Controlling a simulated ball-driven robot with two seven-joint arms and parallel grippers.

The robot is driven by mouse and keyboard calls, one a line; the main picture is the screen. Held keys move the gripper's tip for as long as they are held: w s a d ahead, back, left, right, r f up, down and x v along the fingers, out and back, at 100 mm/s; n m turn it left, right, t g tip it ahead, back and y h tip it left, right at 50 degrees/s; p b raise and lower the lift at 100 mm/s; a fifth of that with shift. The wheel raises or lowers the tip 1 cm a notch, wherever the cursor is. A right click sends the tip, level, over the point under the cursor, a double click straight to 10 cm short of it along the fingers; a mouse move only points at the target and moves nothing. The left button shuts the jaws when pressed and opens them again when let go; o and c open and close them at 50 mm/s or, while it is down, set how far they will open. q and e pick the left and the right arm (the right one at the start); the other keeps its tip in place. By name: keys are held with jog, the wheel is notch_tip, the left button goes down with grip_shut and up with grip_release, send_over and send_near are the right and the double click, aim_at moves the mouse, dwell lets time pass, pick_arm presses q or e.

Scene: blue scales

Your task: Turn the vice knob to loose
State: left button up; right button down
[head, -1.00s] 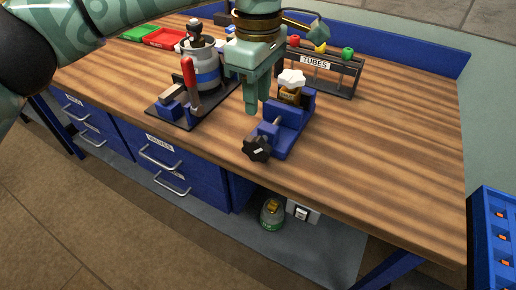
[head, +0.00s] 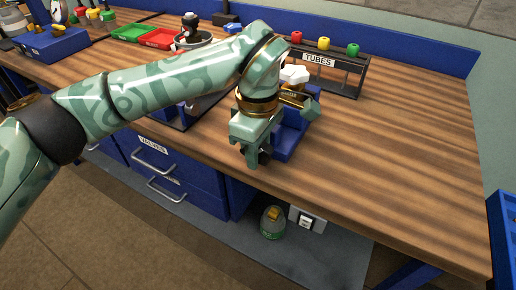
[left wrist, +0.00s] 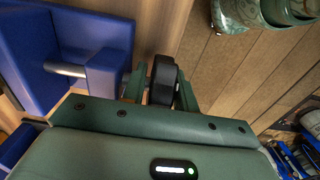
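The blue vice (head: 288,145) stands near the bench's front edge, partly hidden by my left arm. It also shows in the left wrist view (left wrist: 108,65) with its metal screw. A white-topped part (head: 295,74) is at the vice's far end. My left gripper (head: 254,160) is over the near end of the vice, pointing down. In the left wrist view the black vice knob (left wrist: 163,80) stands edge-on between my two green fingers (left wrist: 162,92). The fingers are apart on either side of it, with little room; firm contact is not evident. My right gripper is not in view.
A rack labelled TUBES (head: 322,68) with red, yellow and green tops stands behind the vice. Green (head: 130,33) and red (head: 160,39) trays lie farther left. The bench top (head: 400,150) to the right is clear. A bottle (head: 272,222) stands on the lower shelf.

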pick_arm(q)
grip_shut()
jog(key=shift+h, duration=0.3)
jog(key=shift+r+g+h+p, duration=0.1)
jog(key=shift+g+h+p, duration=0.3)
jog(key=shift+g+h, duration=0.25)
jog(key=shift+w+g+h, duration=0.1)
jog(key=shift+g+h, duration=0.35)
jog(key=shift+h, duration=0.6)
jog(key=shift+g+h+b, duration=0.6)
jog(key=shift+h+b, duration=0.15)
jog(key=shift+h, duration=0.15)
grip_release()
